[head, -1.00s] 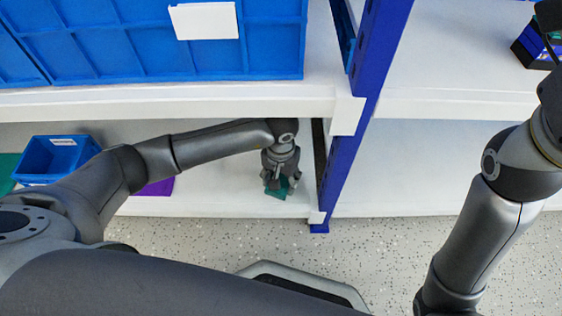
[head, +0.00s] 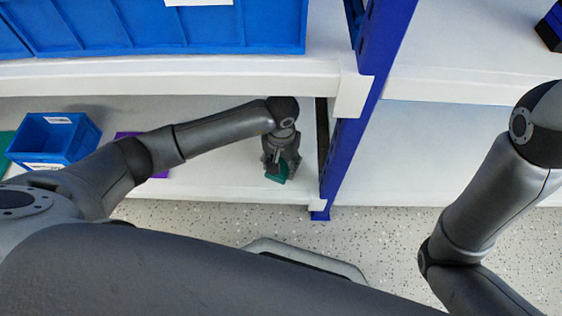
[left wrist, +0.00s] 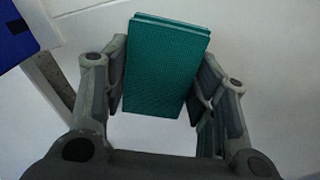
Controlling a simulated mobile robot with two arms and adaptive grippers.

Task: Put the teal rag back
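The teal rag (head: 276,173) is a folded block at the lower shelf's right end, beside the blue upright. It fills the space between the fingers in the left wrist view (left wrist: 165,68). My left gripper (head: 283,163) points down at the rag, with its fingers against two opposite sides, shut on it. Those fingers also show in the left wrist view (left wrist: 158,88). Whether the rag touches the shelf is hard to tell. My right arm is at the right of the head view, but its gripper is out of the picture.
The lower white shelf (head: 220,180) holds a small blue bin (head: 52,140) and a purple item (head: 160,174), partly behind my arm. A large blue crate (head: 150,30) stands on the shelf above. A blue upright (head: 352,125) stands right of the gripper.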

